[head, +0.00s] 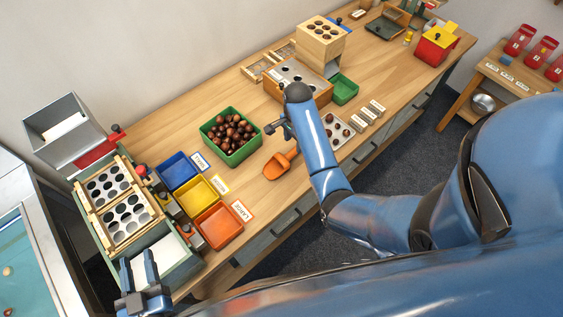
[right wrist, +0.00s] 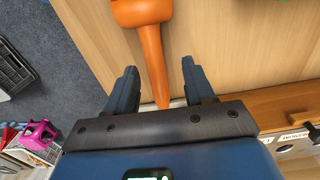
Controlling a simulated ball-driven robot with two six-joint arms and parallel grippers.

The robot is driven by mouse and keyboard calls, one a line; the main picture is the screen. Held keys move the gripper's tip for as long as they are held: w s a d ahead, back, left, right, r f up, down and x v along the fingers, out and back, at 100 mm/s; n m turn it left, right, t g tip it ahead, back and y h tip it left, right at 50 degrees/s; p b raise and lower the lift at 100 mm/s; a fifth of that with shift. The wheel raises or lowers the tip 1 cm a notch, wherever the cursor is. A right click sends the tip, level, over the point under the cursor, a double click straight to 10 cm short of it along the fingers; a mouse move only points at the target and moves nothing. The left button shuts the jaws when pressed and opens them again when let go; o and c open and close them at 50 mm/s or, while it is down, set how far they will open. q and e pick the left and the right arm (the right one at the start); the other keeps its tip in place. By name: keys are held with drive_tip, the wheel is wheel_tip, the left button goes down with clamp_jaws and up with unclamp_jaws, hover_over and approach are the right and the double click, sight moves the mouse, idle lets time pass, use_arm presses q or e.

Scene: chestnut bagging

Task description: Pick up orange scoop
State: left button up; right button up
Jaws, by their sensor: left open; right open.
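An orange scoop (head: 277,167) lies on the wooden table in the head view, just in front of the green bin of chestnuts. In the right wrist view the scoop's handle (right wrist: 152,55) runs down between the two fingers of my right gripper (right wrist: 160,88). The fingers stand apart on either side of the handle, with a gap on each side. In the head view my right gripper (head: 279,130) is above and beside the scoop, partly hidden by its own arm. My left gripper (head: 139,272) is open and empty at the lower left, near the sorting frame.
The green bin (head: 238,163) holds many chestnuts. Blue (head: 177,171), yellow (head: 198,194) and orange (head: 217,226) trays stand left of the scoop. A tray with several chestnuts (head: 336,130) and small labelled blocks lie to the right. Bare table surrounds the scoop.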

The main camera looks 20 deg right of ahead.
sight(294, 150)
drive_tip(key=shift+s+f, duration=0.25)
drive_tip(key=shift+f, duration=0.45)
drive_tip(key=shift+s+a+f, duration=0.15)
drive_tip(key=shift+f, duration=1.9)
drive_tip(key=shift+c, duration=0.3)
clamp_jaws()
